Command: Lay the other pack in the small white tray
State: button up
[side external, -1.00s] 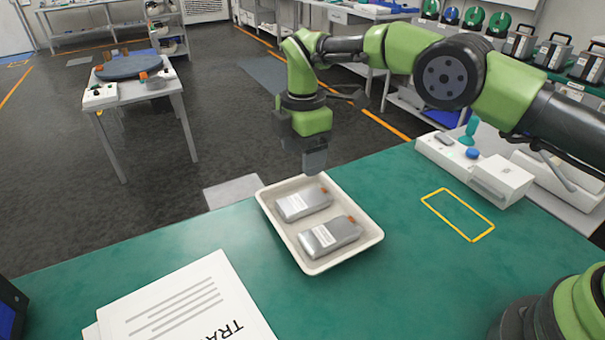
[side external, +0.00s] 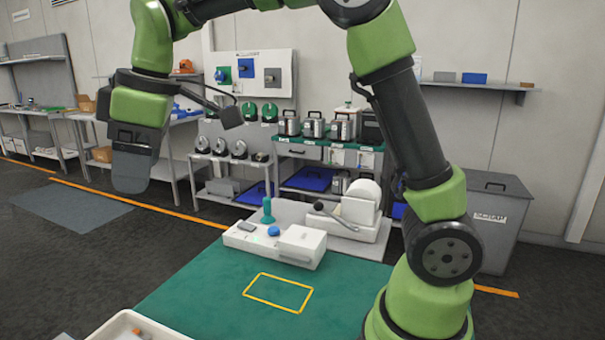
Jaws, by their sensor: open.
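The white tray (side external: 128,313) is at the bottom left of the side view, on the green table. Only its far corner shows; the rest is cut off by the frame edge. A small bit of a grey pack with an orange end (side external: 137,333) shows inside it. How many packs are in the tray now cannot be seen. My gripper (side external: 132,178) is at the left, raised above and beyond the tray, pointing down. Its jaws are open, seen side-on, and no pack shows in them.
A yellow rectangle outline (side external: 278,293) marks empty green tabletop (side external: 210,285). Shelves with devices and a grey bin (side external: 488,225) are in the background.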

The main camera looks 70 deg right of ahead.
jog(key=s+d+m+t, duration=0.2)
jog(key=s+m, duration=0.4)
jog(key=s, duration=0.4)
jog(key=s+d+m+t, duration=0.2)
jog(key=s+m, duration=0.4)
jog(key=s, duration=0.4)
jog(key=shift+s+d+f, duration=0.2)
jog(key=shift+d, duration=0.2)
